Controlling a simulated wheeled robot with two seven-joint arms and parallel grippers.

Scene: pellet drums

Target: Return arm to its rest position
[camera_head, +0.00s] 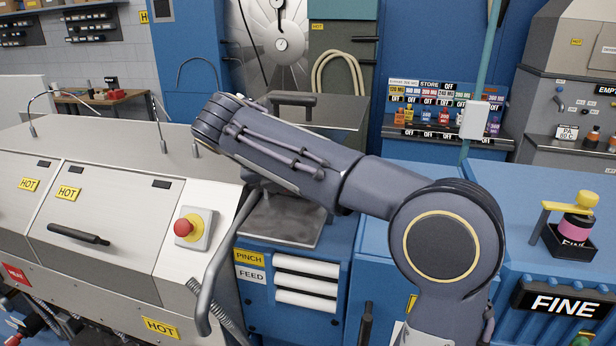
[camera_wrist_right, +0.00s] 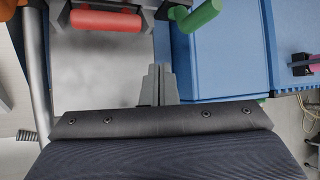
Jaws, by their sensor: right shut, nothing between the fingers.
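My right arm (camera_head: 290,160) comes in from the lower right of the head view and reaches up and left over the blue and steel machine. Its gripper is hidden in the head view behind the forearm. In the right wrist view my right gripper (camera_wrist_right: 155,85) is shut with nothing between its fingers. Below it lies a bare steel plate (camera_wrist_right: 95,75). A red handle (camera_wrist_right: 106,20) and a green handle (camera_wrist_right: 197,15) lie beyond the fingertips, apart from them. My left gripper shows in neither view.
A steel machine with HOT labels and a red emergency button (camera_head: 184,227) stands at left. A curved grey rail (camera_head: 214,275) rises close to my forearm. A blue FINE unit (camera_head: 560,300) with a yellow-topped fixture (camera_head: 575,225) stands at right. A small-parts store (camera_head: 440,110) is behind.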

